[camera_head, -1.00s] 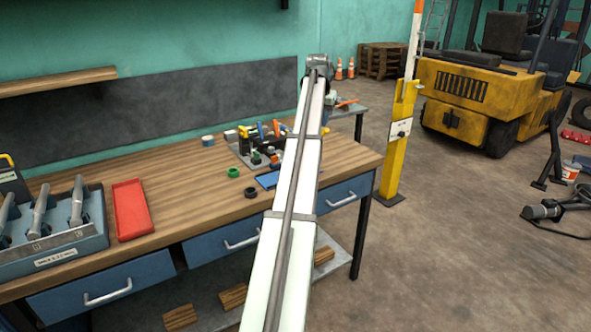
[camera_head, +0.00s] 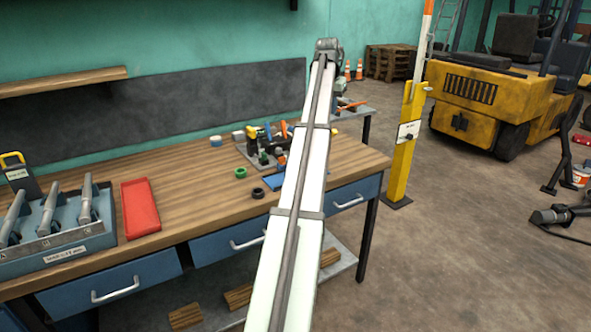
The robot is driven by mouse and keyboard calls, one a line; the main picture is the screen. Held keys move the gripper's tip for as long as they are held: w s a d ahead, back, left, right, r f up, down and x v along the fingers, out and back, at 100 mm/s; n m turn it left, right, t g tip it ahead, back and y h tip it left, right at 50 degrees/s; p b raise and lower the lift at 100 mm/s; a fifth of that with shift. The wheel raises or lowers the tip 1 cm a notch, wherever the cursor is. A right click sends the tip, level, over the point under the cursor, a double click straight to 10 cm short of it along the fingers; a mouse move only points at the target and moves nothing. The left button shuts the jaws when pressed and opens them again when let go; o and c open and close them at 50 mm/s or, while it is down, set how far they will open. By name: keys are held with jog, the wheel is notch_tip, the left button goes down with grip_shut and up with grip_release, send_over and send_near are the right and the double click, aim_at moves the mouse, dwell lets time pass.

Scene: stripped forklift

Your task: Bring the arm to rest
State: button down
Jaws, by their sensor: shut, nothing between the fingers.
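My arm stretches up the middle of the picture as a long pale link with a dark strip along it. It ends in a grey joint (camera_head: 327,49) near the back wall, above the far right end of the workbench (camera_head: 185,178). The link passes in front of the bench's right part and covers some of it. My gripper does not show; any part beyond the grey joint is hidden.
On the bench are a blue tool holder (camera_head: 62,243), a red tray (camera_head: 140,207) and an organiser of small tools (camera_head: 258,150). A yellow post (camera_head: 404,150) stands right of the bench, with a yellow forklift (camera_head: 490,100) behind. Floor right of the bench is partly clear.

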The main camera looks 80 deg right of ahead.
jog(key=w+a+f+n+y, duration=0.2)
jog(key=w+a+f+n, duration=0.1)
jog(key=w+a+f, duration=0.8)
jog(key=w+a+f+n+y, duration=0.1)
jog(key=w+a+f+n, duration=0.2)
jog(key=w+a+f, duration=0.8)
jog(key=w+a+f+n+g+y, duration=0.1)
jog(key=w+a+f+n, duration=0.4)
jog(key=a+f, duration=1.05)
jog(key=w+a+f+n+g+y, duration=0.1)
jog(key=w+a+f+n+y, duration=0.1)
jog(key=w+a+f, duration=0.95)
jog(key=s+a+f+n+g, duration=0.1)
jog(key=s+a+f+n, duration=0.15)
jog(key=a+f, duration=0.8)
jog(key=s+a+f+n+g, duration=0.15)
jog(key=s+a+f, duration=0.4)
jog(key=a, duration=0.85)
jog(key=s+a+f+n+g+h, duration=0.1)
jog(key=s+a+f+n, duration=0.3)
jog(key=s+a+f, duration=0.7)
jog(key=s+a+h, duration=0.1)
jog(key=s+a, duration=0.2)
jog(key=shift+s+f+h, duration=0.2)
jog(key=shift+f+h, duration=0.2)
